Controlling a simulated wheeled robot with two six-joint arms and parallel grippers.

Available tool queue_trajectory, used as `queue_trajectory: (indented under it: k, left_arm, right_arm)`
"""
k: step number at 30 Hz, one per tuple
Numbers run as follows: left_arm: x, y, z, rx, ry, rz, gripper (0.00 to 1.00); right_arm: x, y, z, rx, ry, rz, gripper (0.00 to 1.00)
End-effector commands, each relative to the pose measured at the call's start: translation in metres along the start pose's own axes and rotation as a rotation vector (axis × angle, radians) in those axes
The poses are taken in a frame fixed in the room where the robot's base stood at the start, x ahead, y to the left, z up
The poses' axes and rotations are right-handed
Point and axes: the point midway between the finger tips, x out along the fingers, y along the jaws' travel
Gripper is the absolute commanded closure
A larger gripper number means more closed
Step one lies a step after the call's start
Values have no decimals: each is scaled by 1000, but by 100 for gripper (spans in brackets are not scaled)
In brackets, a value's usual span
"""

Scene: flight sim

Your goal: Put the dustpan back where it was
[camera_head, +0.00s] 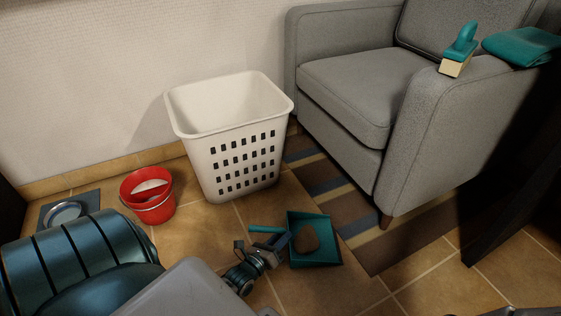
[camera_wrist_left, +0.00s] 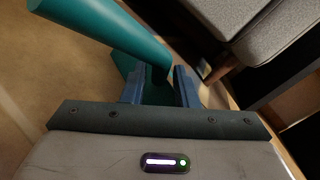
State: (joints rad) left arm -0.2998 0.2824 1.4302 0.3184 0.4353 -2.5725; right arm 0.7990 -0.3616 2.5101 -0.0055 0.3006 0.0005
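The teal dustpan (camera_head: 316,254) is at floor level in front of the white basket, its tray towards the right and its handle (camera_head: 266,229) pointing left. A brown lump shows in the tray. My left gripper (camera_head: 281,241) reaches in from the lower left, at the place where handle meets tray. In the left wrist view the handle (camera_wrist_left: 110,30) runs from the upper left to between the blue fingers of the left gripper (camera_wrist_left: 162,82), which appear closed on it. The exact contact is partly hidden.
A white laundry basket (camera_head: 225,135) and a red bucket (camera_head: 148,196) stand near the wall. A grey armchair (camera_head: 430,120) holds a teal brush (camera_head: 459,50) and a teal cloth (camera_head: 522,46). A striped rug (camera_head: 345,195) lies beside it. Tiles at the front are clear.

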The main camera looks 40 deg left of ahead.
Motion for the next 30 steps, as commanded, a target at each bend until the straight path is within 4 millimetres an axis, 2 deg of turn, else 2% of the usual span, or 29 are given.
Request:
queue_trajectory:
  k: [11,13,17,24,30]
  left_arm:
    - [0,-2,2,0,-1,-1,63]
    - [-6,-2,4,0,1,1,63]
    - [-27,-4,6,-1,3,3,63]
    - [-80,-3,5,0,3,3,63]
    - [-110,-2,4,0,1,2,63]
  right_arm:
    - [0,0,0,0,0,0,64]
    - [4,-1,3,0,-1,0,64]
    - [17,-5,9,-1,0,-1,64]
    - [39,-12,19,-1,11,-2,64]
    - [48,-14,19,0,38,-1,64]
